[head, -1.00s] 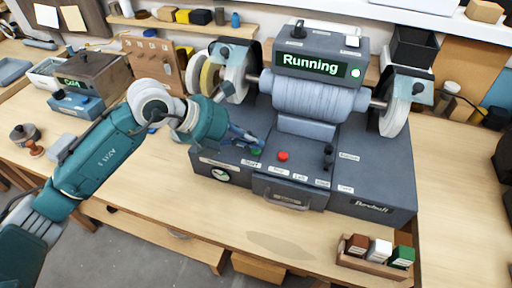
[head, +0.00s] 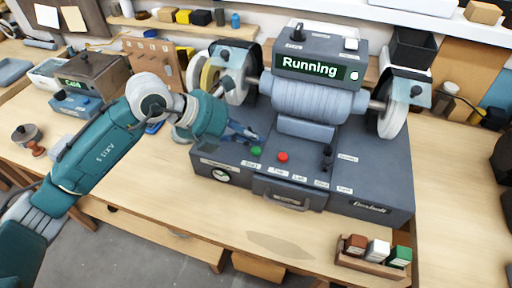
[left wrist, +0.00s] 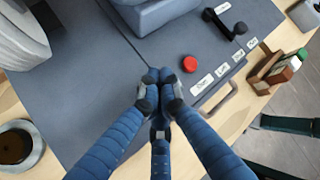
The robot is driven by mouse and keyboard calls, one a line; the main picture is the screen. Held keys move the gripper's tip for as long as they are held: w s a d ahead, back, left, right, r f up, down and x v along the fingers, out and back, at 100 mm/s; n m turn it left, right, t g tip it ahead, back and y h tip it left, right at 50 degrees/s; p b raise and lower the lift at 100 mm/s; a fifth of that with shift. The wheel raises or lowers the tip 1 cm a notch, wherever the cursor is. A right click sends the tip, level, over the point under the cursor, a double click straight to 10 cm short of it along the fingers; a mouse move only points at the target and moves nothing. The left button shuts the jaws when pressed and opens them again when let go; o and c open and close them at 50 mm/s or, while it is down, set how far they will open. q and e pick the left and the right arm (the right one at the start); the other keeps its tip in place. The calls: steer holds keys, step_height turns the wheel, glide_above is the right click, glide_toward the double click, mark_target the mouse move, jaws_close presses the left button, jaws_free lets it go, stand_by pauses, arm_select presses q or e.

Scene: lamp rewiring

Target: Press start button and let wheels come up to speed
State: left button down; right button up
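The grey bench polisher (head: 370,175) stands on the wooden bench, and its screen (head: 310,67) reads "Running". The green start button (head: 256,151) and the red button (head: 282,156) are on its top face near the front. A wheel sits at each end of the shaft: the left wheel (head: 237,82) and the right wheel (head: 393,118). The green button is hidden there. My right gripper is not in view.
A small rack of colored blocks (head: 372,262) stands at the bench's front right. A box with a green display (head: 85,85) is at the left. A dark lever (head: 327,158) stands right of the red button. The bench front is mostly clear.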

mark_target(252, 150)
arm_select(q)
steer(key=shift+r+p, duration=1.35)
steer(key=shift+r, duration=1.1)
